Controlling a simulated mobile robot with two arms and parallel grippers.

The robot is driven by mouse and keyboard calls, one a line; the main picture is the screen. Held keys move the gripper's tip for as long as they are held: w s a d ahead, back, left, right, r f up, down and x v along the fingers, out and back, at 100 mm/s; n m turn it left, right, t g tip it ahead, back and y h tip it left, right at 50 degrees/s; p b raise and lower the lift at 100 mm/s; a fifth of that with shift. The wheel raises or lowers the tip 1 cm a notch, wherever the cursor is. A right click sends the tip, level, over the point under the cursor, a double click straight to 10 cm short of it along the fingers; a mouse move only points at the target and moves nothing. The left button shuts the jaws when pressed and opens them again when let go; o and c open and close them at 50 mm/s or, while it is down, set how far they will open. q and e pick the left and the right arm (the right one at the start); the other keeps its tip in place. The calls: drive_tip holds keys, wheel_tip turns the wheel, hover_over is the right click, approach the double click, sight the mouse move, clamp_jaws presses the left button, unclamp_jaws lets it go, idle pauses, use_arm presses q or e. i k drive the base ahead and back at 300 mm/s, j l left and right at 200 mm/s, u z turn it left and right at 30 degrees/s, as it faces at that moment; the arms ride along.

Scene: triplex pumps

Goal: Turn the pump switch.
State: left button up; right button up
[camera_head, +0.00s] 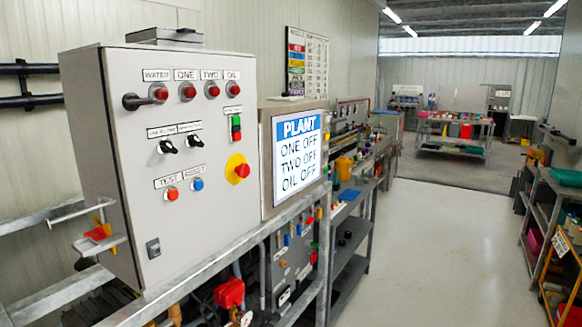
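A grey control cabinet (125,200) stands at the left, its front panel facing right. Two black rotary switches sit mid-panel, a left one (168,146) and a right one (195,141); the small labels above them are too blurred to read surely. Above are red lamps labelled WATER (159,93), ONE (187,91), TWO (212,90) and OIL (233,89). A black handle (136,101) sticks out beside the WATER lamp. A screen (298,158) to the right reads PLANT, ONE OFF, TWO OFF, OIL OFF. Neither gripper is in view.
The panel also has a green-and-red button (236,128), a red stop button (242,170) on yellow, and TEST (172,194) and RESET (197,184) buttons. A metal rail (215,262) runs in front. The floor (440,250) to the right is clear; shelving (545,205) stands at far right.

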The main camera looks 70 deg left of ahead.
sight(166, 147)
drive_tip(key=u, duration=2.65)
